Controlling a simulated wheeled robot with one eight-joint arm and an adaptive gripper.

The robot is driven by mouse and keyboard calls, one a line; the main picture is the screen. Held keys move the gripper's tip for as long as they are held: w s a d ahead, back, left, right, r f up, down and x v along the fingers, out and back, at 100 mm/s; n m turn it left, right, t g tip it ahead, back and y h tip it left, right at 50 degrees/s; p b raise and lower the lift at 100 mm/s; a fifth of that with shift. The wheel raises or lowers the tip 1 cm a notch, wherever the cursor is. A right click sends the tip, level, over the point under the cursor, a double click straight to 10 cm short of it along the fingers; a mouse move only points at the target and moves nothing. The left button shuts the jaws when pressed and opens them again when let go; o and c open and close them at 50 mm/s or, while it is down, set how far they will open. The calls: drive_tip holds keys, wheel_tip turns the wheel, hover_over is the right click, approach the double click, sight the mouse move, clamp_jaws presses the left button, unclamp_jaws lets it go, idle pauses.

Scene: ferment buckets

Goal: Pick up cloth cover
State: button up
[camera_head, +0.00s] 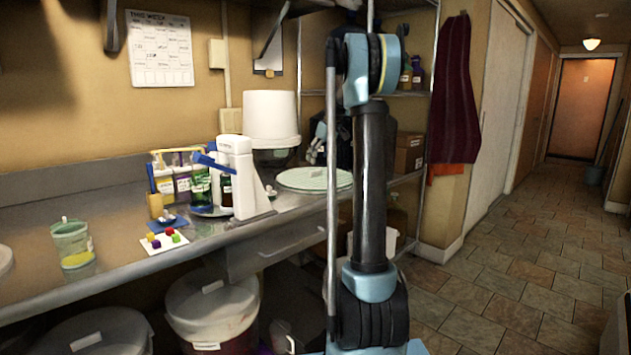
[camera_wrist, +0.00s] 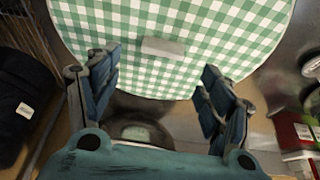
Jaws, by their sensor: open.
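The cloth cover (camera_wrist: 165,20) is round, with green and white checks, and fills the top of the wrist view. A small pale block or tag (camera_wrist: 163,47) lies on it near its lower edge. In the head view the cover (camera_head: 315,179) lies flat at the right end of the steel counter. My gripper (camera_wrist: 160,64) is open and empty. Its two fingers stand apart on either side of the pale block in the wrist view. In the head view my gripper (camera_head: 318,138) shows just above the cover, partly hidden behind my arm.
A white dispenser (camera_head: 240,178) and a rack of bottles (camera_head: 182,182) stand left of the cover. A white container (camera_head: 270,117) is behind it. Lidded buckets (camera_head: 212,305) sit under the counter (camera_head: 130,225). A dark bag-like thing (camera_wrist: 22,105) is at the wrist view's left. The tiled floor (camera_head: 510,265) is clear.

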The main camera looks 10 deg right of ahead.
sight(316, 175)
drive_tip(key=shift+s+x, duration=0.1)
drive_tip(key=shift+x, duration=1.5)
drive_tip(key=shift+s+x, duration=0.15)
drive_tip(key=shift+x, duration=1.45)
drive_tip(key=shift+d+f, duration=0.1)
drive_tip(key=c, duration=1.2)
